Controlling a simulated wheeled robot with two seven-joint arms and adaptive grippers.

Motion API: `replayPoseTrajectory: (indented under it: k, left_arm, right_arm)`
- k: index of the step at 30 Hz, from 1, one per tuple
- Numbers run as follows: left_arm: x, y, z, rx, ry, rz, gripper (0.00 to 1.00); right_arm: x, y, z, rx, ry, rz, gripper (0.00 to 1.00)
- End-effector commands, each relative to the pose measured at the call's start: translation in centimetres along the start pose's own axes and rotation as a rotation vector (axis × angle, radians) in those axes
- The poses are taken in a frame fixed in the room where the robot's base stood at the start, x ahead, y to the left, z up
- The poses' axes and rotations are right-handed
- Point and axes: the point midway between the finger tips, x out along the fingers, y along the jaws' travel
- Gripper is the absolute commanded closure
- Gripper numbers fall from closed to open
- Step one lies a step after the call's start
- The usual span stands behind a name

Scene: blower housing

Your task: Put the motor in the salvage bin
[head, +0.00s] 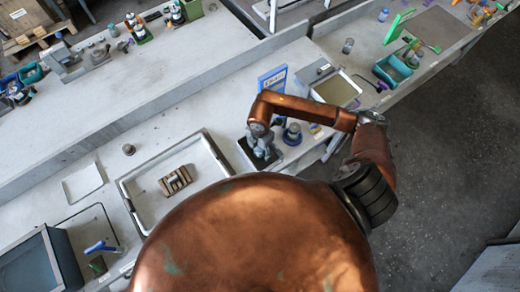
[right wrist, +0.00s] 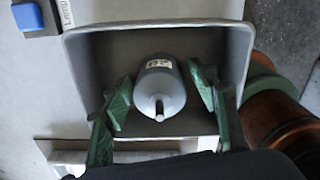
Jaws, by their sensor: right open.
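The motor (right wrist: 160,88) is a grey cylinder with a pale label and a thin shaft pointing toward the camera. In the right wrist view it is inside the walls of a grey bin (right wrist: 231,30) with a dark interior. My right gripper (right wrist: 160,95) is open, its green fingers on either side of the motor with visible gaps. In the head view my right gripper (head: 263,150) is over the small dark-floored bin (head: 243,152) and hides much of it and the motor. My left gripper is not in view.
A blue sign (head: 271,82) and a blue-topped item (head: 292,133) stand close to the bin. A large grey tray (head: 207,141) holding a slotted block (head: 175,180) lies to its left. The bench's front edge is close on the right.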

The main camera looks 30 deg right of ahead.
Motion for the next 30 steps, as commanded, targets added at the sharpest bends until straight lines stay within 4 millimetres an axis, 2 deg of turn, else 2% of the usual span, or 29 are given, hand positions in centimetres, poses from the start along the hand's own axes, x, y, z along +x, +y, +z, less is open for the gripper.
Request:
replayPoseTrajectory:
  k: [4, 7, 15, 21, 25, 30]
  left_arm:
    - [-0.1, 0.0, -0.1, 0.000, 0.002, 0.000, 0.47]
    - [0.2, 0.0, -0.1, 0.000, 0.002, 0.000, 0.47]
    - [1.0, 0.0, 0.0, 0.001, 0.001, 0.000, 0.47]
    - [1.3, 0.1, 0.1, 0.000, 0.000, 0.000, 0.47]
    - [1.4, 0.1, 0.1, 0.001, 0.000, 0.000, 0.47]
    - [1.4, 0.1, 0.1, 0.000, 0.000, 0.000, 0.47]
  right_arm:
    - [-0.7, 0.1, 0.0, -0.001, -0.001, 0.003, 0.46]
    - [-2.1, 0.1, 0.0, -0.002, -0.001, 0.004, 0.46]
    - [-7.7, 0.1, 0.1, -0.002, -0.002, 0.005, 0.46]
    - [-10.9, 0.1, 0.0, 0.000, -0.001, 0.003, 0.46]
    - [-12.0, 0.1, 0.0, 0.000, -0.001, 0.001, 0.46]
    - [-12.3, 0.0, 0.0, 0.000, 0.000, 0.000, 0.46]
